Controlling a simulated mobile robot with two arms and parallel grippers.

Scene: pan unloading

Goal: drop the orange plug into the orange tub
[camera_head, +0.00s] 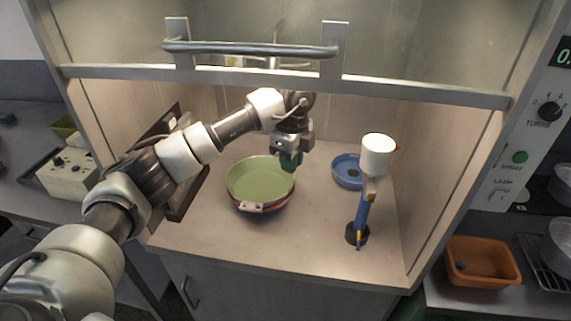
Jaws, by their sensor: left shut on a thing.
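My left gripper (290,153) reaches into the hood and is shut on a dark green piece (291,161), just above the back right rim of the green pan (258,180). The pan sits on the hood floor, with a pale handle or clip at its front. The orange tub (487,276) stands outside the hood at the lower right, with a small blue thing (460,266) inside it. I cannot make out an orange plug. My right gripper is not in view.
A blue dish (346,172) stands right of the pan. A tall stand with a white cup (377,152) and a blue stem (362,217) is at the right. The raised sash with its bar handle (250,48) crosses above. The hood's right wall (428,180) lies between pan and tub.

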